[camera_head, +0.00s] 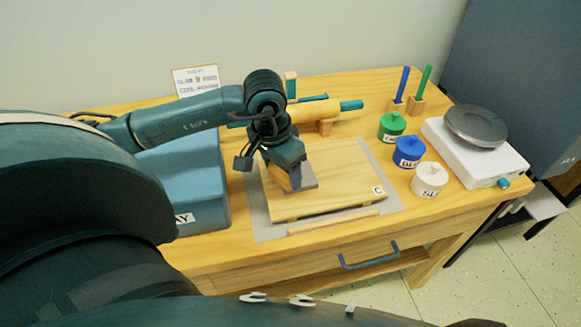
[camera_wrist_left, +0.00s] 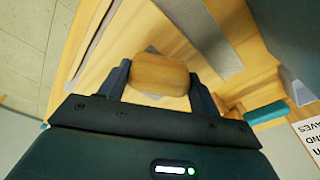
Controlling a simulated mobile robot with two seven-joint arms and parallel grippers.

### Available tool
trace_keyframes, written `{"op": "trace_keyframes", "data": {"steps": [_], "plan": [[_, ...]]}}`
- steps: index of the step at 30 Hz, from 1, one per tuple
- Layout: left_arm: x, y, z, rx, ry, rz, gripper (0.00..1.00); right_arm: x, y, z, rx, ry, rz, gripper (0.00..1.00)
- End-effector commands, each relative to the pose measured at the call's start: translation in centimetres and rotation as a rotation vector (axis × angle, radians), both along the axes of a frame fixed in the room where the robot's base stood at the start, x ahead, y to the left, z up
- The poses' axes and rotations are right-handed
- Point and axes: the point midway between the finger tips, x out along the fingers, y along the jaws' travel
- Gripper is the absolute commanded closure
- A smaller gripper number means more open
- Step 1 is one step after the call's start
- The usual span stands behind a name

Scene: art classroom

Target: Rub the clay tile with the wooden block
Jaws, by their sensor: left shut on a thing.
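My left gripper (camera_head: 291,184) is over the pale wooden board, pointing down, beside a flat grey slab that looks like the clay tile (camera_head: 311,174). The gripper hides part of this slab. In the left wrist view, the left gripper (camera_wrist_left: 160,82) is shut on the wooden block (camera_wrist_left: 160,74), a rounded light brown piece between its two fingers. The block is mostly hidden in the head view. I cannot tell whether it touches the tile. My right gripper is not in view.
The board (camera_head: 340,195) lies on a grey mat (camera_head: 262,222). A blue box (camera_head: 185,172) stands left, close to my arm. A rolling pin (camera_head: 310,110) lies behind. Green (camera_head: 391,127), blue (camera_head: 408,152) and white (camera_head: 429,180) jars and a white device (camera_head: 480,160) stand right.

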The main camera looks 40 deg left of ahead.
Motion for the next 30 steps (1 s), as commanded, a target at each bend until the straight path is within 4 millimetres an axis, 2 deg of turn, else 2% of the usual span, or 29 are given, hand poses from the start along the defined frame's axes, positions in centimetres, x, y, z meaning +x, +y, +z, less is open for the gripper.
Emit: {"op": "trace_keyframes", "data": {"steps": [10,22,26,27,30], "plan": [[0.1,-0.1,-0.4,0.000,-0.002,-0.001,0.55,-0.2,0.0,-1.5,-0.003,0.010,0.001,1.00],[2.6,-2.2,-0.8,-0.002,0.001,0.000,0.55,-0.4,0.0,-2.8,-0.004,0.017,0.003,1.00],[2.9,-2.6,-0.9,-0.001,0.004,-0.001,0.55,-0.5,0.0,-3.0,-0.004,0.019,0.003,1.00],[2.9,-2.6,-0.9,-0.001,0.004,-0.001,0.58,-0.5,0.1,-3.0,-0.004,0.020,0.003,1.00],[2.9,-2.6,-0.9,-0.001,0.006,-0.001,0.58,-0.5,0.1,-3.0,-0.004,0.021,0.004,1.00]]}}
